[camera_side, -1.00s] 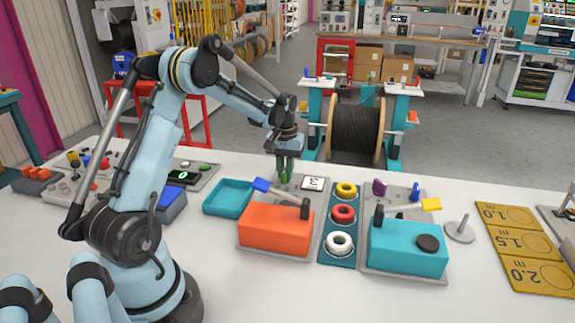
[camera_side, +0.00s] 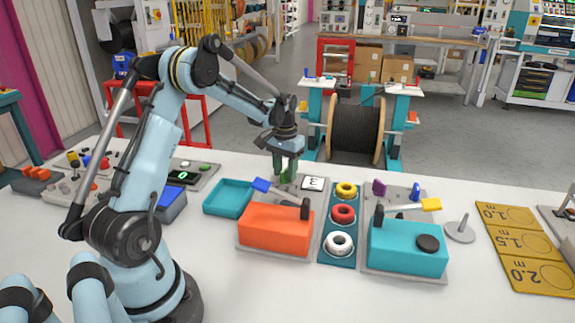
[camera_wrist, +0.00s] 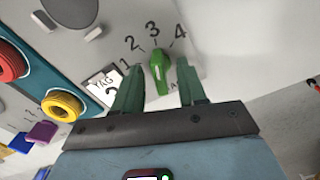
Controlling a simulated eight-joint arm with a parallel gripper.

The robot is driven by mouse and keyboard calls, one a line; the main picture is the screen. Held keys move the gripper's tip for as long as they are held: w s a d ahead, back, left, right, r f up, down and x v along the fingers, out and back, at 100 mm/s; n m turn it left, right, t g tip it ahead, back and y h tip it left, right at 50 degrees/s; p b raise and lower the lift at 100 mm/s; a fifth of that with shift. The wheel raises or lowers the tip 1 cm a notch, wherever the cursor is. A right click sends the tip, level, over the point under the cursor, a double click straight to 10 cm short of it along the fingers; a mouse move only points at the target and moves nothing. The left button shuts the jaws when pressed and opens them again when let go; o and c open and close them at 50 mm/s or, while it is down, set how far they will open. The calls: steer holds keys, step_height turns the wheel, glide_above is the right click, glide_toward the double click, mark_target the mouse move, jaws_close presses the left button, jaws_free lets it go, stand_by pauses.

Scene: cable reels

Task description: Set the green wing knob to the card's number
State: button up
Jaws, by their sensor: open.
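The green wing knob (camera_wrist: 160,72) shows in the wrist view on a grey plate with the numbers 1 to 4 around it. Its wing's far end points close to the 3 (camera_wrist: 152,29). My gripper (camera_wrist: 159,67) is open, with one green finger on each side of the knob and a gap visible on both sides. In the side view my gripper (camera_side: 284,172) is over the plate behind the orange box, and its fingers largely hide the knob. The white card (camera_side: 312,183) beside it seems to show a 3; in the wrist view a finger partly covers the card (camera_wrist: 103,84).
The orange box (camera_side: 275,232) with a blue lever stands in front of the plate. A teal tray (camera_side: 226,199) lies to the left. Yellow, red (camera_side: 343,214) and white rings sit to the right, beside a teal box (camera_side: 408,248).

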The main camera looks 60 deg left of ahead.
steer(key=shift+r, duration=0.1)
step_height(320, 180, up, 7)
steer(key=shift+f, duration=0.1)
stand_by(0.3)
stand_by(0.5)
